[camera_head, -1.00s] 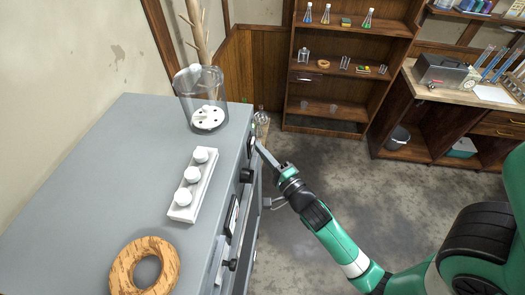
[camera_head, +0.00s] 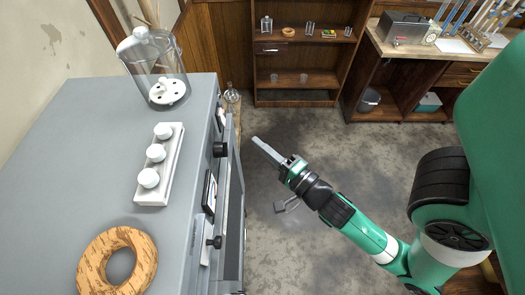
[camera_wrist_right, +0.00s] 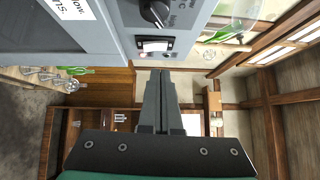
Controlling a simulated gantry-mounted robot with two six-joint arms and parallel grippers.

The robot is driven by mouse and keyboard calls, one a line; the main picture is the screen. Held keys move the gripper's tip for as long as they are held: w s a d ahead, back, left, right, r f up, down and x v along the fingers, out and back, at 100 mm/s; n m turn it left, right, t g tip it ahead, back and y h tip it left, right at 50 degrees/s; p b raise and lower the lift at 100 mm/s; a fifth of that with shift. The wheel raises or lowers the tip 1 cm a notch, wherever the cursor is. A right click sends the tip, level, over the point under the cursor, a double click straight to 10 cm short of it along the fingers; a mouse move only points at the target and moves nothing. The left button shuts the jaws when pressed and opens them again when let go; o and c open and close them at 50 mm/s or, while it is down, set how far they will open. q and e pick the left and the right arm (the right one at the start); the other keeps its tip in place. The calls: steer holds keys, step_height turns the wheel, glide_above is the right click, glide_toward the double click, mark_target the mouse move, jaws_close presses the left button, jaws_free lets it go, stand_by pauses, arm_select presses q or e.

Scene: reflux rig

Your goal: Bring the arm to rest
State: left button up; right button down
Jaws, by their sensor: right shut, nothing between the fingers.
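My right gripper (camera_head: 257,143) is shut and empty in the head view. It hangs in the open air to the right of the grey cabinet's front, apart from it. In the right wrist view the two fingers (camera_wrist_right: 160,80) lie together, with the cabinet's dark knob (camera_wrist_right: 154,12) and a switch (camera_wrist_right: 155,45) beyond their tips. My left gripper is not in view.
The grey cabinet (camera_head: 60,180) carries a cork ring (camera_head: 90,268), a white rack (camera_head: 173,180) with round knobs, and a glass vessel (camera_head: 135,60). Shelves (camera_head: 300,60) and a workbench (camera_head: 390,50) stand behind. The floor (camera_head: 310,150) between is clear.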

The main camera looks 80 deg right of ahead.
steer(key=shift+s+a+r, duration=0.1)
steer(key=shift+s+a, duration=0.05)
steer(key=shift+s, duration=0.15)
stand_by(0.4)
